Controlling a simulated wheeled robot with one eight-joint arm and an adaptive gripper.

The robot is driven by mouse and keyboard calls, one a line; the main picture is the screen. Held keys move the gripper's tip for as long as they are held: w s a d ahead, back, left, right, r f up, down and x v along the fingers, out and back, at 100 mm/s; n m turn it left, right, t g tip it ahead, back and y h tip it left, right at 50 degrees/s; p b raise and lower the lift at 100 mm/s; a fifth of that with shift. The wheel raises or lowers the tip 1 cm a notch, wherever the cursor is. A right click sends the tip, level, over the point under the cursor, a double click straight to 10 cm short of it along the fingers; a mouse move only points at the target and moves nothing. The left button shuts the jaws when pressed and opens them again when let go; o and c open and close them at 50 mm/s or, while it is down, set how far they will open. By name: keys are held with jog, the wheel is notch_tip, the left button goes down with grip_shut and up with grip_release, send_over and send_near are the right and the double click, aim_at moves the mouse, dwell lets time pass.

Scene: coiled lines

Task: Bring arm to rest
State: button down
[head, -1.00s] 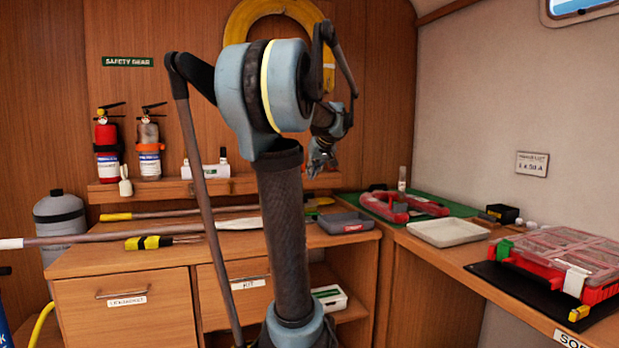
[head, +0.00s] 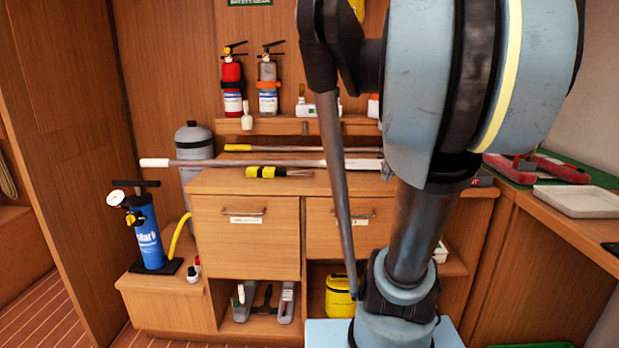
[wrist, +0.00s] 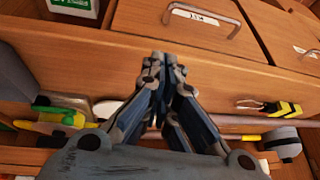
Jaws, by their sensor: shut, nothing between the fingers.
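My arm (head: 440,85), blue-grey with dark joints and a pale yellow band, rises close in front of the head camera and fills the right half of that view. My gripper is hidden behind it there. In the wrist view my gripper (wrist: 163,58) shows its dark, jointed fingers drawn together at the tips, with nothing between them. The wooden cabinet's drawer front (wrist: 180,20) is behind the fingertips. I cannot tell how far the fingertips are from it.
The cabinet (head: 246,236) stands ahead, with a long pole (head: 240,163) lying on top. Fire extinguishers (head: 232,85) stand on the back shelf. A blue pump (head: 148,232) is at the left. A side bench (head: 570,229) with a pale tray (head: 580,200) borders the right. The floor at lower left is clear.

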jog(key=s+a+f+g+h, duration=0.1)
jog(key=s+a+f, duration=0.4)
jog(key=s+f, duration=1.2)
jog(key=shift+s+a+f+g, duration=0.15)
jog(key=shift+s+f+g, duration=0.35)
jog(key=shift+g, duration=0.4)
jog(key=shift+r, duration=0.1)
jog(key=shift+w+f, duration=0.2)
jog(key=shift+w, duration=0.2)
